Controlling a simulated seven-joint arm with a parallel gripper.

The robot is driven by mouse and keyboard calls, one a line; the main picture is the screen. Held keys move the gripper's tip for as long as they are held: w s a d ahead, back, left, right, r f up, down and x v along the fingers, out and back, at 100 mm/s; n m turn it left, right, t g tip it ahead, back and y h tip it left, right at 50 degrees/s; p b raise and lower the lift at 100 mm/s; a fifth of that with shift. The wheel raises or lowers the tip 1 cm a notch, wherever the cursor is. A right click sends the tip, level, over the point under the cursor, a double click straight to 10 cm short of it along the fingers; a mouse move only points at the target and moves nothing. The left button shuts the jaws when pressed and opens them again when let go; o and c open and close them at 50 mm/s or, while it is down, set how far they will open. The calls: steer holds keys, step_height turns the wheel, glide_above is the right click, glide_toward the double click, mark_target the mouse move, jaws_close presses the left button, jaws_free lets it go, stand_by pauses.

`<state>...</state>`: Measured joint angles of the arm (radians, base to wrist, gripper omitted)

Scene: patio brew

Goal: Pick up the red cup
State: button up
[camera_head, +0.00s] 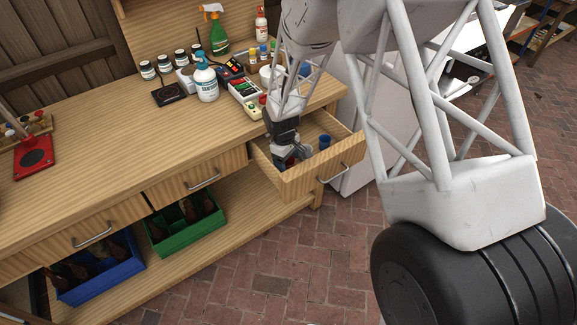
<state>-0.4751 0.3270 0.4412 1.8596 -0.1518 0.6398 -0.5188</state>
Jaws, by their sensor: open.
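My gripper (289,157) points down into an open wooden drawer (335,172) on the right end of the bench. Its jaws are open. A small patch of red (291,163) shows at the fingertips, low in the drawer. It may be the red cup, but the gripper hides most of it and I cannot tell whether the fingers are around it or beside it. A blue cup-like object (325,142) stands in the same drawer, to the right of my gripper and apart from it.
The drawer walls stand close around my gripper. The bench top (150,135) holds a white bottle (206,83), a green spray bottle (219,38), several jars and a red scale (36,157). A green crate (187,224) and a blue crate (100,272) sit on the lower shelf.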

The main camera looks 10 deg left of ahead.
steer(key=shift+d+f, duration=0.1)
steer(key=shift+f, duration=0.65)
steer(key=c, duration=1)
